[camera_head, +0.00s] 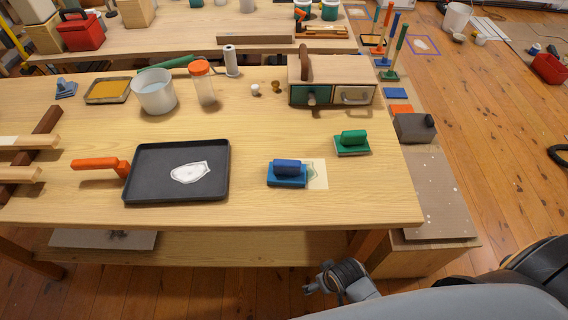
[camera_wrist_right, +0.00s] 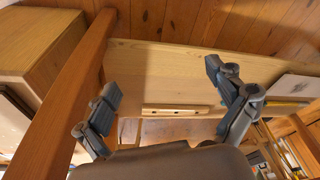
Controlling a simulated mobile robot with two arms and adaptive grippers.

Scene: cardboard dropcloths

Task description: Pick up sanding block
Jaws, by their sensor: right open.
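Two blocks with raised handles stand on the wooden workbench (camera_head: 60,215) in the head view. The green block (camera_head: 352,143) sits farther back and to the right. My right gripper (camera_head: 315,279) is in front of the bench and apart from both blocks. In the right wrist view the gripper (camera_wrist_right: 162,80) is open and empty, with bench parts behind it. Neither block shows there. My left gripper is out of view.
A black tray (camera_head: 137,190) with a white patch lies left of the blue block. A small drawer cabinet (camera_head: 332,77), a white bucket (camera_head: 154,93) and an orange-lidded jar (camera_head: 204,85) stand behind. A grey block (camera_head: 414,128) sits right of the bench. The front-right bench corner is clear.

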